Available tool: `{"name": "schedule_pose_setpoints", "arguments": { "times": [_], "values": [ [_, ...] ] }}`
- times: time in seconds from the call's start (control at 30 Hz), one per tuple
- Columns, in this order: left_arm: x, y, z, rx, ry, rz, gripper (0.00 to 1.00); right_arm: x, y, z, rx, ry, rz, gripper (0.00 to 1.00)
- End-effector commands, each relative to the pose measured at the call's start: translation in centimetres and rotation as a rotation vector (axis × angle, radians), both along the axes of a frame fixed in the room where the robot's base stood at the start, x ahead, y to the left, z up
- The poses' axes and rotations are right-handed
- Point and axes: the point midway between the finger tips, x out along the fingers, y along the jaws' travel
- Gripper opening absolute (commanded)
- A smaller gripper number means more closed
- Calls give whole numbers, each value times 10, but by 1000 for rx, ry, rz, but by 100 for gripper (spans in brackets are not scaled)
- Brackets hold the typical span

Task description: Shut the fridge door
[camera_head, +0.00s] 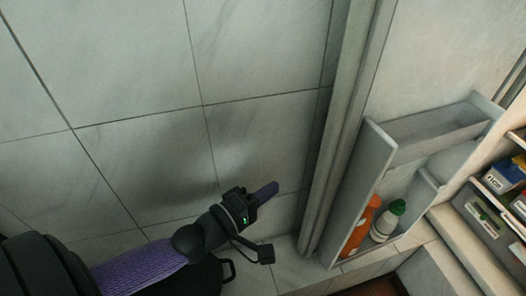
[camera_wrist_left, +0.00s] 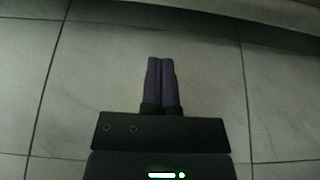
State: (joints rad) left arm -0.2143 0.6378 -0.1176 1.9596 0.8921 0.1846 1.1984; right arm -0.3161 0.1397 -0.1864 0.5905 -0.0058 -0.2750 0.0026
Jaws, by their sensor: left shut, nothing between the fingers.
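The fridge door (camera_head: 430,50) stands open on the right side of the head view, its inner face with shelves turned towards the fridge interior. Its long grey edge (camera_head: 345,130) runs down the picture. My left gripper (camera_head: 272,187) is left of that edge, on the outer side of the door, with a visible gap in the picture. In the left wrist view the purple fingers (camera_wrist_left: 160,62) are pressed together with nothing between them, over pale tiles. My right gripper is not in view.
The door's lower shelf holds an orange bottle (camera_head: 361,226) and a white bottle with a green cap (camera_head: 388,221). Several packages, one of them blue (camera_head: 504,177), are inside the fridge at the far right. The tiled area (camera_head: 130,90) left of the door is clear.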

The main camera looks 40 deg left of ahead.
Motion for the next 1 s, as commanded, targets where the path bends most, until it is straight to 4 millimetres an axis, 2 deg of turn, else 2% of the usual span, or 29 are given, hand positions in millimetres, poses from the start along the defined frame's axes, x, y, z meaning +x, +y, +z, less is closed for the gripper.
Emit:
{"name": "schedule_pose_setpoints", "arguments": {
  "times": [0.13, 0.3, 0.5, 0.67, 1.0],
  "values": [
    [18, -5, 0, -10, -7, 1, 0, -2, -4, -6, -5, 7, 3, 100],
    [53, -14, -2, -10, -5, 1, 0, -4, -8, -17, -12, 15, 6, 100],
    [84, -22, -2, -5, -3, 1, 0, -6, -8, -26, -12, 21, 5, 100],
    [95, -25, 0, -3, -1, 0, 0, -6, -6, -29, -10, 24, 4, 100],
    [95, -25, 1, -2, -1, 0, 0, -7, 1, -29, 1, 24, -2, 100]
  ]
}}
